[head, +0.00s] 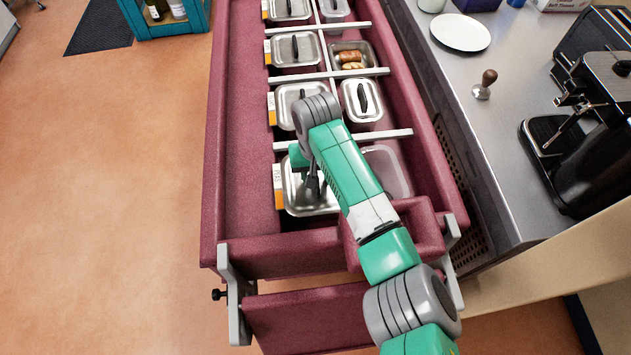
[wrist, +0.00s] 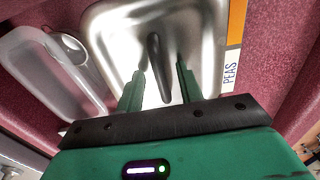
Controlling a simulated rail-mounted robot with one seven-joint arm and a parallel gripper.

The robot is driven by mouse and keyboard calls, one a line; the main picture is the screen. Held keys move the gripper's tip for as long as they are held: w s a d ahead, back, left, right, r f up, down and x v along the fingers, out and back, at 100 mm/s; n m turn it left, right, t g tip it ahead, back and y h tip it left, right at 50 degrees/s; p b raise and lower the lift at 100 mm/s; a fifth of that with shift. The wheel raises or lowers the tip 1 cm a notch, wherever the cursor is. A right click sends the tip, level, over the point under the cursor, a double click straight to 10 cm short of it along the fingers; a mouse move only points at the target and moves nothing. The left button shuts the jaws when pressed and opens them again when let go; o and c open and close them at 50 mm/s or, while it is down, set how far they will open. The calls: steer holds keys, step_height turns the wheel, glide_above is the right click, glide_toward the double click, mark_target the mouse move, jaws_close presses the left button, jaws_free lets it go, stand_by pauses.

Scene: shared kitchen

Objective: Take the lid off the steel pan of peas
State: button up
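The steel pan of peas (head: 296,207) sits in the near left compartment of the maroon food bar, with a steel lid on it (wrist: 205,42). Its label (wrist: 231,75) reads PEAS in the wrist view. The dark bar handle (wrist: 154,52) stands up from the middle of the lid. My gripper (wrist: 162,70) is open above the lid, with one finger on each side of the handle. A gap shows between each finger and the handle. In the head view my arm hides part of the lid and the handle.
A clear container (head: 388,168) is right of the pan; the wrist view shows a rounded shiny object in it. A lidded pan (head: 285,96) is behind, with another (head: 362,112) at its right. Grey dividers (head: 398,134) separate rows. The bar's left shelf (head: 240,150) is clear.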

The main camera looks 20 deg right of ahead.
steer(key=shift+w, duration=0.1)
jaws_close()
steer(key=shift+r, duration=0.15)
step_height(320, 180, up, 10)
steer(key=p, duration=0.3)
steer(key=w+a+r+n, duration=0.1)
steer(key=a+r, duration=0.1)
steer(key=a, duration=0.6)
steer(key=w+a+r+n, duration=0.1)
steer(key=a+r+n, duration=0.1)
steer(key=a, duration=0.7)
steer(key=shift+w+r, duration=0.2)
steer(key=shift+w, duration=0.2)
